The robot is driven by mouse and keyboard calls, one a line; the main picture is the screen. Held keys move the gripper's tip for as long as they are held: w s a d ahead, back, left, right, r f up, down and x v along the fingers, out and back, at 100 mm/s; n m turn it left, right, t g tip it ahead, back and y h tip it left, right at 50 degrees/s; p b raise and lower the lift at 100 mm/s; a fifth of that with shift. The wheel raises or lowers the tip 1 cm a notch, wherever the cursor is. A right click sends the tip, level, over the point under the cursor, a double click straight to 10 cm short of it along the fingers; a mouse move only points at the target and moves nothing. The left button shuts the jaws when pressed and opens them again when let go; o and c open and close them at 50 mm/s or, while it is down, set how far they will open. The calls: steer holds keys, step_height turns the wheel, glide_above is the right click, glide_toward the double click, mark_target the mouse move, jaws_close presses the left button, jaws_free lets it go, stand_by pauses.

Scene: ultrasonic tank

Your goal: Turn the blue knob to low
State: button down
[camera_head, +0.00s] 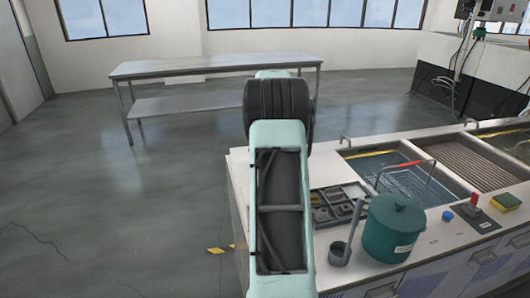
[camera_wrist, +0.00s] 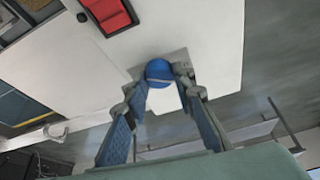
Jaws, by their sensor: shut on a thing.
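A round blue knob (camera_wrist: 158,72) shows in the wrist view, on a grey plate at the edge of a white surface. My gripper (camera_wrist: 160,80) has one finger on each side of the knob and is shut on it. The fingers partly cover its sides, and I see no pointer or mark for its setting. In the head view my arm fills the middle and my gripper is not visible. A small blue round thing (camera_head: 447,216) sits on the counter there; I cannot tell whether it is the same knob.
A red switch in a black frame (camera_wrist: 108,14) is near the knob. A metal table (camera_head: 200,66) stands behind on open floor.

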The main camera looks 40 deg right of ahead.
steer(key=shift+d+r+n+y, duration=0.1)
steer(key=shift+n+y, duration=0.2)
steer(key=shift+n, duration=0.3)
steer(key=c, duration=1.6)
jaws_free()
steer(key=v, duration=1.2)
steer(key=shift+s, duration=0.15)
